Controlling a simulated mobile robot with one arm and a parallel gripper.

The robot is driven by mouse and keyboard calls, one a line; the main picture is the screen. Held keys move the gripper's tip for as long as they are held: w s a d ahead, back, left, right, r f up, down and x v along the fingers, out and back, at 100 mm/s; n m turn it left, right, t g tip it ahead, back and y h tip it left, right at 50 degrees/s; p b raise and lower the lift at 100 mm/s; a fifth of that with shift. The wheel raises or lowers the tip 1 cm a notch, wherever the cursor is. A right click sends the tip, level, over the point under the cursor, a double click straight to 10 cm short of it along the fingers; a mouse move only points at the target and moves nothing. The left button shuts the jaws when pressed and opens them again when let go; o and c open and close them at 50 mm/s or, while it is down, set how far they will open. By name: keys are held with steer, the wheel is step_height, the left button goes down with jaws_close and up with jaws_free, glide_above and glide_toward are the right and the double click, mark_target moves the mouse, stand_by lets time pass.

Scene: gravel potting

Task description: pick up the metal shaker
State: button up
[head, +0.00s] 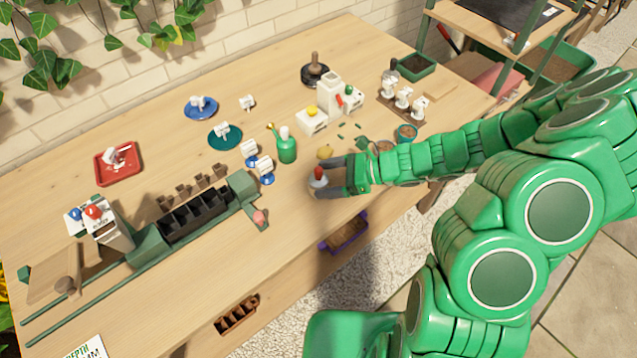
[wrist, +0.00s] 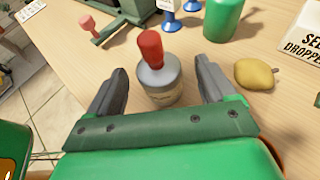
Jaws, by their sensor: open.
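The metal shaker (head: 318,181) is a small grey container with a red top, upright on the wooden table near its front edge. It also shows in the wrist view (wrist: 160,82). My gripper (head: 333,177) is open, low over the table, with one finger on each side of the shaker. In the wrist view my gripper (wrist: 160,90) shows both dark fingers apart from the shaker, with a gap on each side. The shaker's lower part is partly hidden behind the gripper's green body in the wrist view.
A yellow lemon-like fruit (wrist: 256,74) lies just right of the gripper in the wrist view. A green bottle (head: 286,145) stands behind the shaker. A white box with dropper lettering (wrist: 303,40) is at the right.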

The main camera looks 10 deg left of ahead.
mark_target(313, 180)
steer(key=shift+x, duration=2)
steer(key=shift+r, duration=0.1)
steer(key=shift+s, duration=0.1)
steer(key=c, duration=1.1)
steer(key=shift+r, duration=0.1)
